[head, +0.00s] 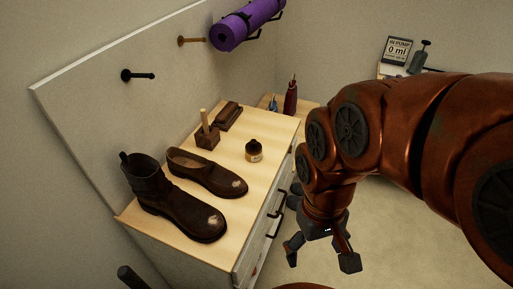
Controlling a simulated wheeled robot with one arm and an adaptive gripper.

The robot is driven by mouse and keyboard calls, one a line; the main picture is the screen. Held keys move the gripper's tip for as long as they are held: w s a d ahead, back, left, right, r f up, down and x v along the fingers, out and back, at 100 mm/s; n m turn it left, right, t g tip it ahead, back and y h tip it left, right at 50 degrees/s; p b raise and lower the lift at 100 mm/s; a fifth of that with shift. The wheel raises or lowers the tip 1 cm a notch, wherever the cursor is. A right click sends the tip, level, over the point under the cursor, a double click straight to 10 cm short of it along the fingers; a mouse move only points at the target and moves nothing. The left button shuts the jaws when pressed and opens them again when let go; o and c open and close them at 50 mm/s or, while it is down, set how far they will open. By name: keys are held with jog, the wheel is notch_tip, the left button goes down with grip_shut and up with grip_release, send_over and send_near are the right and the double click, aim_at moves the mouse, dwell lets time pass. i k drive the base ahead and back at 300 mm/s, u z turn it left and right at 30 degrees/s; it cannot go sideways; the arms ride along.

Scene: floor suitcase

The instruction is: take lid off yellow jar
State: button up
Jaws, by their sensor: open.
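A small jar (255,155) stands upright on the wooden cabinet top, near its right edge. It has a dark lid (253,143) on top and a pale yellowish band around its body. No other jar shows clearly. My gripper (321,262) is open and empty, with its fingers spread and pointing down. It hangs over the floor to the right of the cabinet, apart from the jar and nearer the camera.
A tall boot (162,200), a low shoe (205,173), a wooden block with a handle (207,138) and a brush (229,116) stand on the cabinet (240,204). A purple roll (247,24) hangs on the wall. Floor at right is clear.

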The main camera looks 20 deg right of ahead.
aim_at(253, 146)
jog(key=z, duration=0.05)
jog(key=k, duration=0.5)
jog(key=z, duration=0.95)
jog(key=i, duration=1)
jog(key=u, duration=2.3)
